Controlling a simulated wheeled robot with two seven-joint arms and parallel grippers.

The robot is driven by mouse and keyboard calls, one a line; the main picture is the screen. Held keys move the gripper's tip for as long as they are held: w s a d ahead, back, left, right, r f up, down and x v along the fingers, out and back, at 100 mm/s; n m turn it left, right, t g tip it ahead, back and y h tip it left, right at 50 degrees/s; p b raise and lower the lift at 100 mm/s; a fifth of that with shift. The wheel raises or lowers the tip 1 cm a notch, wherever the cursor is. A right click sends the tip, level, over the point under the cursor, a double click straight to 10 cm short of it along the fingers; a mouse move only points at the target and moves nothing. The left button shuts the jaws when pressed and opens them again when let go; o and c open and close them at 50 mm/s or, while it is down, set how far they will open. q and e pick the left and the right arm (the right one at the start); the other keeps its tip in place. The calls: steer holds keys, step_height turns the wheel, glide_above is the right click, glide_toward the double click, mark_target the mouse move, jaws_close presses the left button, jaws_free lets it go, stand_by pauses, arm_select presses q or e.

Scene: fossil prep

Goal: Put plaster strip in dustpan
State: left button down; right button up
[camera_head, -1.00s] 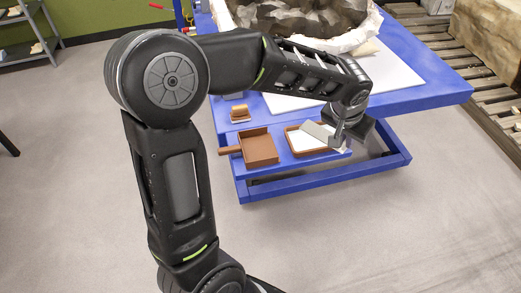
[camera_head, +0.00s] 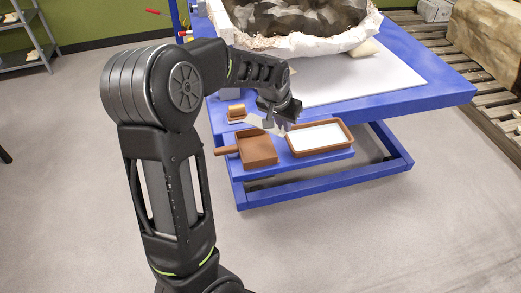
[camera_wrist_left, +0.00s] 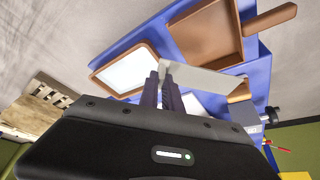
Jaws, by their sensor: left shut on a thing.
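My left gripper (camera_head: 278,122) is shut on a pale grey-white plaster strip (camera_wrist_left: 207,80), near one end of it. In the left wrist view the strip sticks out to the right from the fingertips (camera_wrist_left: 165,82), along the near rim of the dustpan. The brown dustpan (camera_head: 258,150) lies on the blue shelf with its handle to the left. In the head view the strip (camera_head: 262,122) is partly hidden by the gripper and lies above the dustpan's far edge. I cannot tell its exact height. My right gripper is not in view.
A brown tray with a white inside (camera_head: 320,138) lies right of the dustpan. A small orange-brown block-like object (camera_head: 237,112) sits behind the dustpan. The blue table (camera_head: 425,100) carries a white board (camera_head: 370,80) and a large fossil block in a pale jacket (camera_head: 300,42).

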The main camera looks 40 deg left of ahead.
mark_target(282, 135)
arm_select(q)
step_height(282, 135, down, 6)
steer(key=shift+f, duration=0.1)
steer(key=shift+f, duration=1.85)
steer(key=shift+f, duration=0.2)
steer(key=c, duration=1.8)
jaws_free()
